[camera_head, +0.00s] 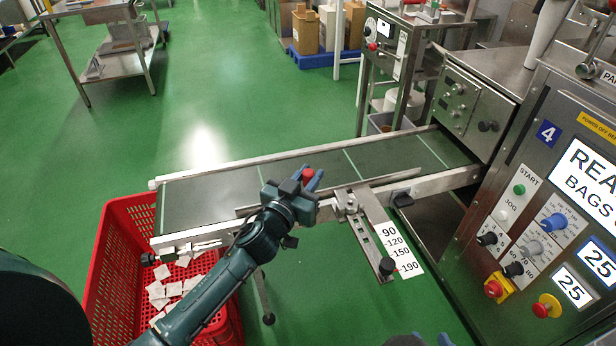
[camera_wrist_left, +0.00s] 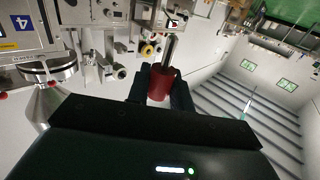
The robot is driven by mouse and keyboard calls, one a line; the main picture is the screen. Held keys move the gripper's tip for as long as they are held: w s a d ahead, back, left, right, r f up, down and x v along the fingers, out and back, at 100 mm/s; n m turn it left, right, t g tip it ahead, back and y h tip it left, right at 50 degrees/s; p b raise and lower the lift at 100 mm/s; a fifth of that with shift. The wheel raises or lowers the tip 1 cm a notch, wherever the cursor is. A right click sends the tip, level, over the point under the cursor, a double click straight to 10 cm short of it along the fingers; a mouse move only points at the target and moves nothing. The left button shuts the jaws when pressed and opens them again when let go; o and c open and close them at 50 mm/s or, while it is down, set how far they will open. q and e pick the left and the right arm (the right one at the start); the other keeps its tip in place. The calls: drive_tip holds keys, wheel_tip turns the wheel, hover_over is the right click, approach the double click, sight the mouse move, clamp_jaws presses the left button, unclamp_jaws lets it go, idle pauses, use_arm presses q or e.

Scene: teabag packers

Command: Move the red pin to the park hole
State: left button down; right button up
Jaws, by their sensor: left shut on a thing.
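The red pin has a red cylindrical knob (camera_head: 308,174) and a metal shaft. My left gripper (camera_head: 306,182) is shut on the knob and holds it over the near side of the conveyor. In the left wrist view the knob (camera_wrist_left: 160,83) sits between the dark fingers, with the shaft pointing away from the gripper. A slotted bracket (camera_head: 368,228) with a scale plate marked 90 to 190 (camera_head: 399,249) is fixed to the conveyor's near rail, right of the gripper. I cannot make out the park hole. My right gripper (camera_head: 430,341) barely shows at the bottom edge.
The green conveyor belt (camera_head: 215,190) runs from the machine (camera_head: 560,120) to a red crate (camera_head: 115,235) holding several white teabags. The machine's panel has knobs and red buttons. A steel trolley (camera_head: 120,62) stands at the back left. Green floor is open behind the conveyor.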

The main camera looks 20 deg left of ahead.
drive_tip(key=shift+r, duration=0.1)
